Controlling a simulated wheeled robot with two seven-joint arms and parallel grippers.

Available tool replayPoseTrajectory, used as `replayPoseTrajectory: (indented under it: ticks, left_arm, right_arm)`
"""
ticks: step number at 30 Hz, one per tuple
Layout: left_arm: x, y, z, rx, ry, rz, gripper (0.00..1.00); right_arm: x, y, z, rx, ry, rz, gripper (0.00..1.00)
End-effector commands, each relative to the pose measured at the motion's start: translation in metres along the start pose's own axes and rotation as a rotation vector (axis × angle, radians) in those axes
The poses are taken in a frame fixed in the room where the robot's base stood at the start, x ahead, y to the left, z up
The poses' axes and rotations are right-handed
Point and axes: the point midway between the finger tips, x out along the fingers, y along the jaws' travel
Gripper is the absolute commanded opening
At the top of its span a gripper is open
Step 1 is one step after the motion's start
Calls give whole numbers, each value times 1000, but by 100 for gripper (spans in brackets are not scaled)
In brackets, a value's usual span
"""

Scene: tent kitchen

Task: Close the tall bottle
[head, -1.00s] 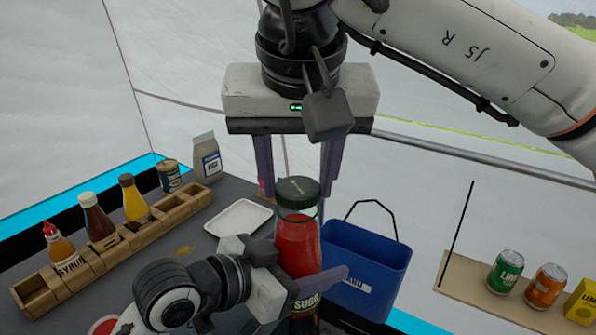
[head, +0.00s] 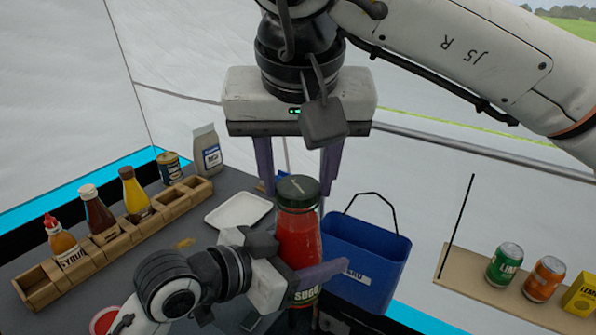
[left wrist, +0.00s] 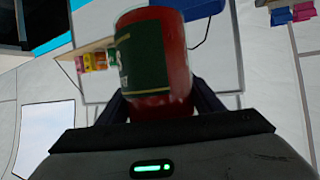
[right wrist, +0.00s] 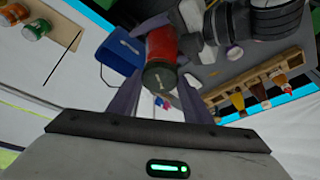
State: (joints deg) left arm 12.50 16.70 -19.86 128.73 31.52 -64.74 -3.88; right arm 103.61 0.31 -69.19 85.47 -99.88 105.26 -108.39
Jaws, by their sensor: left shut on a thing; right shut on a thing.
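The tall bottle (head: 298,240), a jar of red sauce with a dark label, stands upright in the middle of the head view. My left gripper (head: 292,262) is shut around its body from the left; the bottle's label side also shows in the left wrist view (left wrist: 150,62). The dark green lid (head: 297,190) sits at the bottle's mouth. My right gripper (head: 298,185) points down from above with its purple fingers on either side of the lid, shut on it. The lid's top shows in the right wrist view (right wrist: 160,77). Whether its threads are engaged is hidden.
A blue bin (head: 365,262) with a handle stands close to the right of the bottle. A white tray (head: 238,210) lies behind left. A wooden rack (head: 120,242) with sauce bottles is at the left. A shelf (head: 470,275) with cans is at the right.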

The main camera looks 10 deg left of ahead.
Motion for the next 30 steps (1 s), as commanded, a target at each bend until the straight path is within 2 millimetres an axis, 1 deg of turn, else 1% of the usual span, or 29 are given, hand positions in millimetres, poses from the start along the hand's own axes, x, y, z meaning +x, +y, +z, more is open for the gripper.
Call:
replayPoseTrajectory:
  ticks: [1, 4, 9, 13, 17, 24, 25, 28, 30]
  left_arm:
    - [-1, 0, -4, 2, 10, -1, 0]
    - [-1, 0, -4, 3, 10, -1, 0]
    - [-1, 0, -4, 4, 10, -1, 0]
    - [-1, 0, -4, 4, 10, -1, 0]
    - [-1, 0, -4, 5, 10, 0, 0]
    - [-1, 1, -4, 4, 9, 1, 0]
    - [-1, 1, -4, 4, 9, 1, 0]
    - [-1, 1, -4, 4, 9, 1, 0]
    - [-1, 0, -4, 3, 9, 0, 0]
  right_arm:
    - [-1, -1, 0, 30, 0, 14, 25]
    - [-1, -4, -1, 164, 0, 71, 25]
    - [0, -10, -3, 516, 3, 218, 25]
    - [1, -11, -5, 706, 2, 294, 25]
    - [1, -11, -5, 777, 4, 320, 25]
    - [1, -11, -5, 779, 4, 320, 25]
    - [1, -11, -5, 779, 4, 320, 47]
    - [1, -11, -5, 778, 4, 320, 64]
    - [1, -11, -5, 777, 4, 320, 64]
